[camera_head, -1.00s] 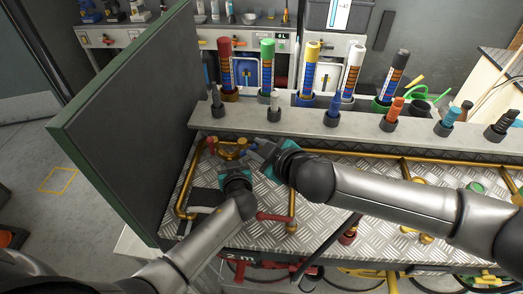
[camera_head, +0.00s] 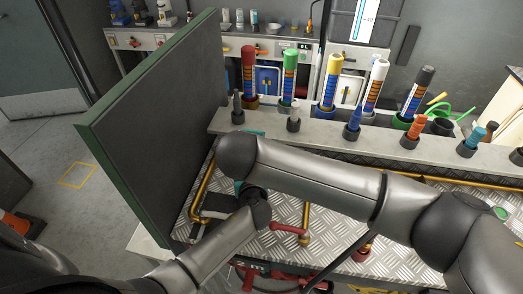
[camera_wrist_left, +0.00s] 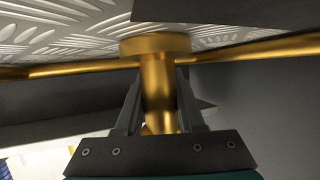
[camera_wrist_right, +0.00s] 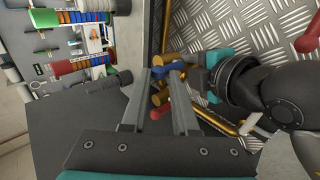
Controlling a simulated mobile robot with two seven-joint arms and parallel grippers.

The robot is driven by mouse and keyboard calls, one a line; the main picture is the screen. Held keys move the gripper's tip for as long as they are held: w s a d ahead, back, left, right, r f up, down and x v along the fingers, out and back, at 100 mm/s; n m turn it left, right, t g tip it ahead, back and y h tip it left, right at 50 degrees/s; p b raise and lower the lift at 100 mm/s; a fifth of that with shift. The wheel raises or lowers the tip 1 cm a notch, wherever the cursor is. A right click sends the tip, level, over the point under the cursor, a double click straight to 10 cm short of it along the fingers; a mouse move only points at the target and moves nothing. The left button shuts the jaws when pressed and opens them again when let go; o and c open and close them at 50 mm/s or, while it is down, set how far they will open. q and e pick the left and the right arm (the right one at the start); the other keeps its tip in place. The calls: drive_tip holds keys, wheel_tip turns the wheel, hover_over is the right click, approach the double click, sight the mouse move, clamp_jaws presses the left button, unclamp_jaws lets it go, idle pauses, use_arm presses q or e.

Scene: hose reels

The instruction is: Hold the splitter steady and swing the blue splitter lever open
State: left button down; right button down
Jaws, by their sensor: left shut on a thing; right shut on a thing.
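The brass splitter (camera_wrist_left: 158,82) shows in the left wrist view as a round stem below a wide collar. My left gripper (camera_wrist_left: 158,100) has one finger on each side of this stem and is shut on it. In the right wrist view the blue splitter lever (camera_wrist_right: 153,74) lies between the fingertips of my right gripper (camera_wrist_right: 161,77), which is shut on it. A red lever (camera_wrist_right: 160,106) and brass splitter parts show just behind. My left wrist is close by on the right. In the head view my right arm hides the splitter, the blue lever and both gripper tips.
A tall dark panel with a green edge (camera_head: 150,115) stands left of the treadplate bench (camera_head: 340,235). A brass pipe (camera_head: 203,187) and a red-handled valve (camera_head: 288,229) lie near my arms. Coloured tubes stand along the back ledge (camera_head: 330,140).

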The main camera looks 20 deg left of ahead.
use_arm(q)
drive_tip(key=shift+f, duration=0.1)
use_arm(e)
drive_tip(key=shift+s+f+h, duration=0.1)
drive_tip(key=shift+f+h, duration=0.15)
drive_tip(key=shift+h, duration=0.05)
drive_tip(key=c, duration=0.7)
unclamp_jaws()
drive_tip(key=shift+a+r, duration=0.1)
drive_tip(key=shift+r, duration=0.15)
drive_tip(key=v, duration=1.2)
drive_tip(key=shift+s, duration=0.1)
drive_tip(key=shift+v, duration=5.9)
drive_tip(key=shift+s, duration=0.1)
